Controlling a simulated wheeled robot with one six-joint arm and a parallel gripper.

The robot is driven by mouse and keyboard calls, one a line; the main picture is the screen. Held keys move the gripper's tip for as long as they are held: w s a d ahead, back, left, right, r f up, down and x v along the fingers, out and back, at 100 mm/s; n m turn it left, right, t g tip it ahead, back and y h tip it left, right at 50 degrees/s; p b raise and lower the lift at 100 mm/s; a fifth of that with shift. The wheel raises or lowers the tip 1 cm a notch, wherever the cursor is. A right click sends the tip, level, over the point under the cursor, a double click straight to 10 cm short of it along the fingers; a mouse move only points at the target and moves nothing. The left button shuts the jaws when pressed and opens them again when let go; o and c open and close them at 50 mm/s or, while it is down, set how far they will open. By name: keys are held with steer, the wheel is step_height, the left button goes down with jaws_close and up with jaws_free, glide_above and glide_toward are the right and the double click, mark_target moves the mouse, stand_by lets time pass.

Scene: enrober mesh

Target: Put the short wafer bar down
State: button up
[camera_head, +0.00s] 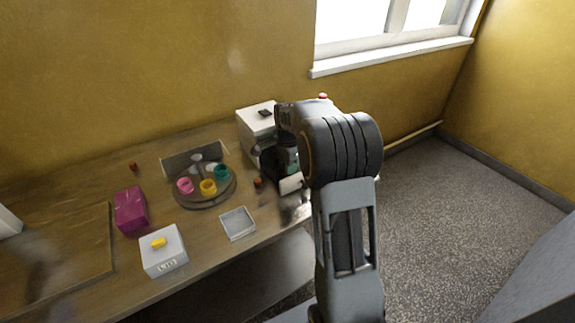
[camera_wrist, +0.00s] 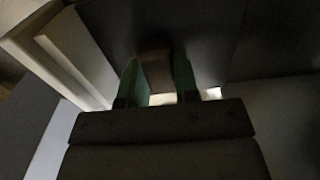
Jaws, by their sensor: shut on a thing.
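In the wrist view my gripper (camera_wrist: 157,88) has its two green fingers closed on the sides of a brown bar, the short wafer bar (camera_wrist: 157,68). The bar sits between the fingertips against a dark background. In the head view my arm reaches to the white and dark machine (camera_head: 257,124) at the right end of the table. The held bar cannot be made out there, and my arm hides part of the machine. What lies under the bar is too dark to tell.
A shallow grey tray (camera_head: 237,224) lies at the table's front edge. A round turntable (camera_head: 207,201) holds coloured cups. A magenta box (camera_head: 131,210) and a white box (camera_head: 164,252) with a yellow piece stand left. Small reddish-brown pieces lie near the machine (camera_head: 258,182) and behind (camera_head: 133,166).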

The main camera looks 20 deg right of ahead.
steer(key=shift+f, duration=0.15)
steer(key=o, duration=0.7)
steer(key=shift+o, duration=0.2)
step_height(320, 180, up, 12)
steer(key=s+a+f+n+t, duration=0.1)
steer(key=s+a+f+n, duration=0.1)
steer(key=s+a+n, duration=0.3)
steer(key=s+a+f+n+t, duration=0.2)
steer(key=s+a+n, duration=0.4)
steer(key=s+n, duration=0.5)
steer(key=s+f+p, duration=0.1)
steer(key=s, duration=0.5)
steer(key=shift+f+n, duration=0.15)
steer(key=shift+n, duration=0.25)
